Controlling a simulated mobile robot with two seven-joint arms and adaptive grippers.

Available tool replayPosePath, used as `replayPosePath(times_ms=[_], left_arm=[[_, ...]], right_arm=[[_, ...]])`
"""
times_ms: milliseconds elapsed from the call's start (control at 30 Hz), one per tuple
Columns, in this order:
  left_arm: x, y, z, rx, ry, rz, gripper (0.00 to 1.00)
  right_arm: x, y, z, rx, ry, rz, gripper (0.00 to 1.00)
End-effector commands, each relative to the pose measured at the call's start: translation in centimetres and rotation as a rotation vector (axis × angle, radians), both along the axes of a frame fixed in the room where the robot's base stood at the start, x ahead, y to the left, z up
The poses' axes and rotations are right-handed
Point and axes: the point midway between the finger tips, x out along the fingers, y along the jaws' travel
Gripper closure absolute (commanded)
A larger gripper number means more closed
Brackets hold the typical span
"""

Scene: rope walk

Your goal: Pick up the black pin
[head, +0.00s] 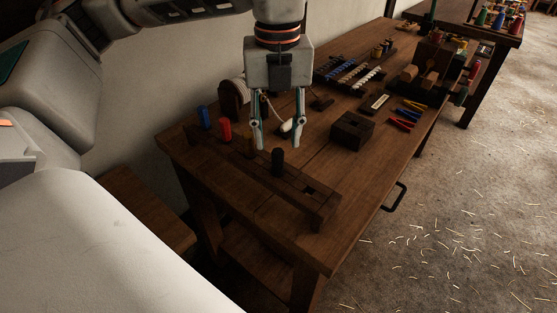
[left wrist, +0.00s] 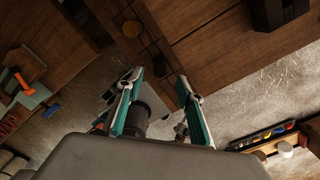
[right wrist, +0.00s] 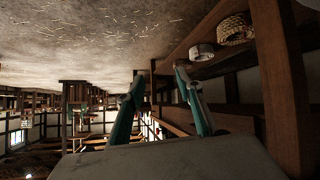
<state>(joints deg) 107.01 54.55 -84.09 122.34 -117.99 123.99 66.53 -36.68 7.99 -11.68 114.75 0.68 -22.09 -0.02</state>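The black pin (head: 278,163) stands upright in a dark wooden rail (head: 322,205) along the near side of the table. My left gripper (head: 276,138) is open and empty, pointing down. In the head view its fingertips end close to the pin's top, one on each side of it; the exact gap in depth is unclear. In the left wrist view the open left fingers (left wrist: 160,76) reach toward the wood; I cannot make out the black pin there for certain. My right gripper (right wrist: 158,72) is open and empty, away from the table top, and shows only in its own wrist view.
A blue pin (head: 204,117) and a red pin (head: 224,128) stand in the same rail; a brown one beside the left finger is partly hidden. The rail has an empty hole. A dark block (head: 351,131), coloured tools (head: 404,120) and a spool (head: 234,95) lie farther back.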

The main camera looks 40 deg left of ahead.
Motion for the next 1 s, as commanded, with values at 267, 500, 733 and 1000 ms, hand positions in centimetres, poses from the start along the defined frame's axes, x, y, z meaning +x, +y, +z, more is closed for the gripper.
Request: replayPosePath(times_ms=[267,500,733,1000], left_arm=[[0.0,0.1,-3.5,0.000,0.004,0.000,0.63],[0.1,0.1,-6.0,-0.001,0.002,0.001,0.63],[0.1,0.1,-6.0,-0.001,0.000,0.001,0.63],[0.1,0.1,-6.0,-0.001,0.001,0.001,1.00]], right_arm=[[-0.1,-0.4,-0.5,-0.009,0.003,0.000,0.64],[0.6,-0.4,-0.3,-0.012,-0.009,0.000,0.64],[1.1,-0.4,0.1,-0.011,-0.021,0.000,0.64],[0.8,-0.3,0.0,-0.010,-0.014,0.001,0.64]])
